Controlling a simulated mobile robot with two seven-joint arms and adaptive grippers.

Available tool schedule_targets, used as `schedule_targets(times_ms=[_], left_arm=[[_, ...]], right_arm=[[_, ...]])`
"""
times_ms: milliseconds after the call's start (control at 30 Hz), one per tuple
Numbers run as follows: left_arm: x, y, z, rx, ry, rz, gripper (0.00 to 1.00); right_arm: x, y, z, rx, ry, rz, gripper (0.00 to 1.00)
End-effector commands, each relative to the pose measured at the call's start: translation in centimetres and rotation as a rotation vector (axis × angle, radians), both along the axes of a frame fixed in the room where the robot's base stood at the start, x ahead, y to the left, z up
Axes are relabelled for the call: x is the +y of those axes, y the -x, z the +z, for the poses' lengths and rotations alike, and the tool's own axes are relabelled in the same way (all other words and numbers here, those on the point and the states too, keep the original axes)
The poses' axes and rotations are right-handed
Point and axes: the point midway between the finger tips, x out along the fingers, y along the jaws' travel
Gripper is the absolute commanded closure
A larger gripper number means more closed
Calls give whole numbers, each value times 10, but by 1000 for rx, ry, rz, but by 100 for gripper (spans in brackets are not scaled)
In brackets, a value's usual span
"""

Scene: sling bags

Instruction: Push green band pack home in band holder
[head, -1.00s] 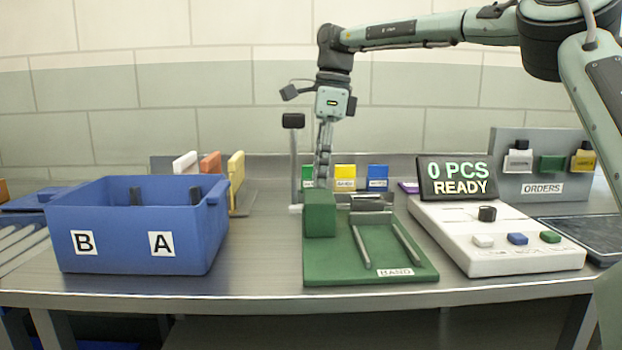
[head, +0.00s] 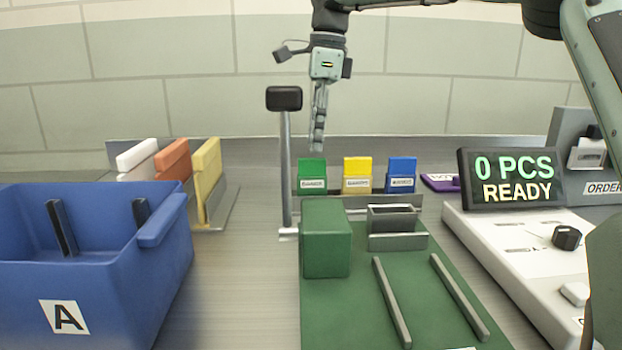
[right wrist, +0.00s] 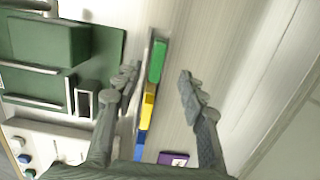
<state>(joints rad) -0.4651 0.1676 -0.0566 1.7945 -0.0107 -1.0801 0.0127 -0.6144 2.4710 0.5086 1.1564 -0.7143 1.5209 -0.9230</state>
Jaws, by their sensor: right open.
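The green band pack (head: 312,173) stands at the left end of the band holder (head: 350,202), beside a yellow pack (head: 357,174) and a blue pack (head: 401,174). In the right wrist view the green pack (right wrist: 158,62) is at the top of the row. I cannot tell how deep it sits. My right gripper (head: 318,151) points down just above the green pack in the head view. In the right wrist view the right gripper (right wrist: 158,80) is open, its fingers on either side of the row, with nothing held. My left gripper is not in view.
A post with a black head (head: 284,99) stands close left of the packs. A green block (head: 326,240) and a metal slot piece (head: 396,241) are on the green board (head: 345,320) in front. A blue bin (head: 150,270) is left, the READY display (head: 511,177) right.

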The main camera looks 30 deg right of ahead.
Motion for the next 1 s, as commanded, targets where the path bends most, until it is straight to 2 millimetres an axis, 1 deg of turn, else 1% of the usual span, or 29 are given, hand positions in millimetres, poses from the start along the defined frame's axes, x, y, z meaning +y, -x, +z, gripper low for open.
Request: schedule_targets(times_ms=[267, 367, 500, 600, 700, 867, 900, 1000], left_arm=[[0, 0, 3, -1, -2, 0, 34], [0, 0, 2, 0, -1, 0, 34], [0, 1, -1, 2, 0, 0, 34], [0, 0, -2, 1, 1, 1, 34], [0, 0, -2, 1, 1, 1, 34], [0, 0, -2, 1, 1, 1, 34], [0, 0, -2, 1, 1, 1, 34], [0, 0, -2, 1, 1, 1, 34]], right_arm=[[3, -1, -28, 2, -1, 0, 59], [4, 0, -41, 3, -2, 0, 59], [6, 0, -62, 4, -1, 0, 59], [7, -1, -73, 2, -1, 0, 59], [8, -2, -77, 1, -1, 0, 59], [8, -2, -77, -1, -1, 0, 59], [8, -2, -77, -1, -1, 0, 60], [8, -2, -77, 0, 0, 0, 72]])
